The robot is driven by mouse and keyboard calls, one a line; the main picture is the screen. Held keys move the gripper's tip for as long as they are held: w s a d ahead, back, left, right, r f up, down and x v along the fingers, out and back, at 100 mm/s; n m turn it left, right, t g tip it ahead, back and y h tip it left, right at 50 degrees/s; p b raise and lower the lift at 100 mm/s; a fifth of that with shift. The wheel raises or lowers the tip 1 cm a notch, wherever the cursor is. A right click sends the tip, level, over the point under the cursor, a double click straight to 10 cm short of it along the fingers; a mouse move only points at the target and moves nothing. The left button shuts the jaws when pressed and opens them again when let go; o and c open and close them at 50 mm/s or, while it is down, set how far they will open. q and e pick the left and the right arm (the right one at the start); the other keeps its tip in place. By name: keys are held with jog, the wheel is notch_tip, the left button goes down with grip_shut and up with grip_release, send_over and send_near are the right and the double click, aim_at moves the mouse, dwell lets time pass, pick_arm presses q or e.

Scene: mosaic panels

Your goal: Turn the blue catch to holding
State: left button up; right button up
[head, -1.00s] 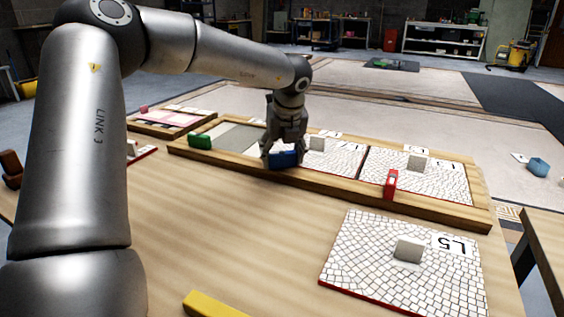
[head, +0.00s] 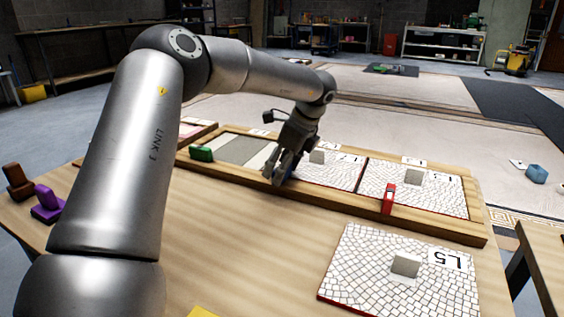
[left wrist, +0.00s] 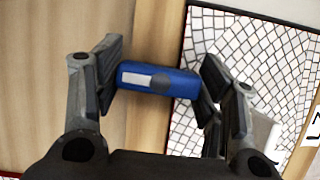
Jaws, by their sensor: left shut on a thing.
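The blue catch (left wrist: 158,80) is a small block with a pale mark and a round grey pivot. In the left wrist view it lies across the wooden rail, its right end reaching the edge of the white mosaic panel (left wrist: 215,75). My left gripper (left wrist: 155,82) is shut on it, one finger at each end. In the head view my left gripper (head: 281,172) is down at the front rail of the long wooden frame (head: 340,202), and its fingers mostly hide the catch there. My right gripper is not in view.
A red catch (head: 389,199) sits across the front rail to the right, and a green catch (head: 201,153) is at the left end. A loose L5 panel (head: 385,280) lies on the table in front. Purple (head: 47,204) and brown (head: 18,183) pieces stand at left.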

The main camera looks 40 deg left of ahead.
pick_arm(q)
jog(key=shift+n, duration=0.5)
jog(key=shift+d, duration=0.1)
jog(key=o, duration=1)
jog(key=v, duration=1.2)
jog(key=shift+w, duration=0.15)
jog(key=shift+p, duration=0.35)
